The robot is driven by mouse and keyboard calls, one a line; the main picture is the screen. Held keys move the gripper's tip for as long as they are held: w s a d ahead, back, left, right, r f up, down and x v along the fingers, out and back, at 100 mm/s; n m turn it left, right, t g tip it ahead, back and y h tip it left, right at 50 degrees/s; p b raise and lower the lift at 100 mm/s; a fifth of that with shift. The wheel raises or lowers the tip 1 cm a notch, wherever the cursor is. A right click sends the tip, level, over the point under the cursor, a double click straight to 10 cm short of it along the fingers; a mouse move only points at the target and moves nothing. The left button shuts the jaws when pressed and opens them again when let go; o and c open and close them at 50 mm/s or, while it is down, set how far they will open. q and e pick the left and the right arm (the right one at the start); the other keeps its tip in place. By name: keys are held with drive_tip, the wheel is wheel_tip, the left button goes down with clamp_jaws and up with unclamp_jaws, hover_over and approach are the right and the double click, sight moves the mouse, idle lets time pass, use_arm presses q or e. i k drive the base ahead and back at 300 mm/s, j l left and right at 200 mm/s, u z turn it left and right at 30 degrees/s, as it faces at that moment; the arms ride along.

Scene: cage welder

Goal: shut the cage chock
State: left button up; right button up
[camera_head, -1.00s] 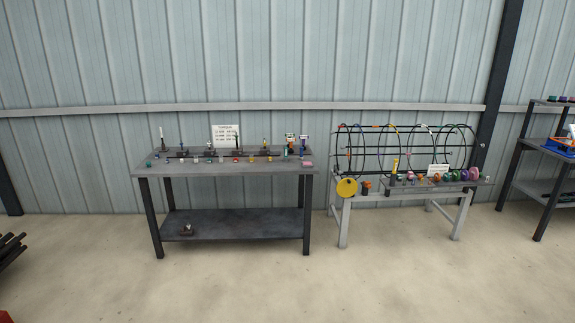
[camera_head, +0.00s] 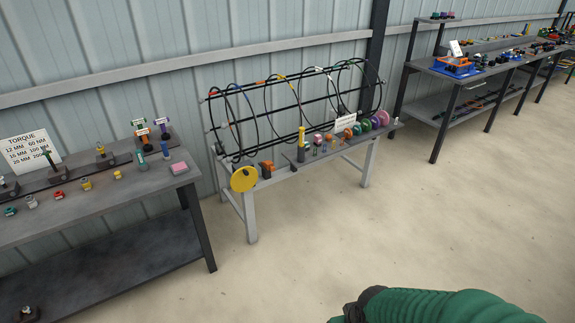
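The wire cage (camera_head: 290,105), with black bars and several hoops marked with coloured bands, lies along the light grey stand (camera_head: 250,218) in the middle of the view. A yellow round disc (camera_head: 244,179) is at the stand's near left end. A green ribbed part, likely my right arm, enters at the bottom right. No gripper fingers show, and both grippers are away from the cage.
A dark workbench (camera_head: 120,205) with a torque sign (camera_head: 29,150) and small parts stands at the left. Several coloured round pieces line the stand's front edge. More benches with a blue tray (camera_head: 456,69) stand at the far right. The floor (camera_head: 420,215) in front is clear.

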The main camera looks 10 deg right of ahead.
sight(268, 164)
drive_tip(key=i+j+z, duration=0.25)
drive_tip(key=i, duration=0.15)
drive_tip(key=i+l+u, duration=0.3)
drive_tip(key=i+l, duration=0.15)
drive_tip(key=i, duration=0.15)
drive_tip(key=i+l+u, duration=0.3)
drive_tip(key=i+l, duration=0.25)
drive_tip(key=i+l+u, duration=0.3)
drive_tip(key=i+l, duration=0.2)
drive_tip(key=l, duration=0.25)
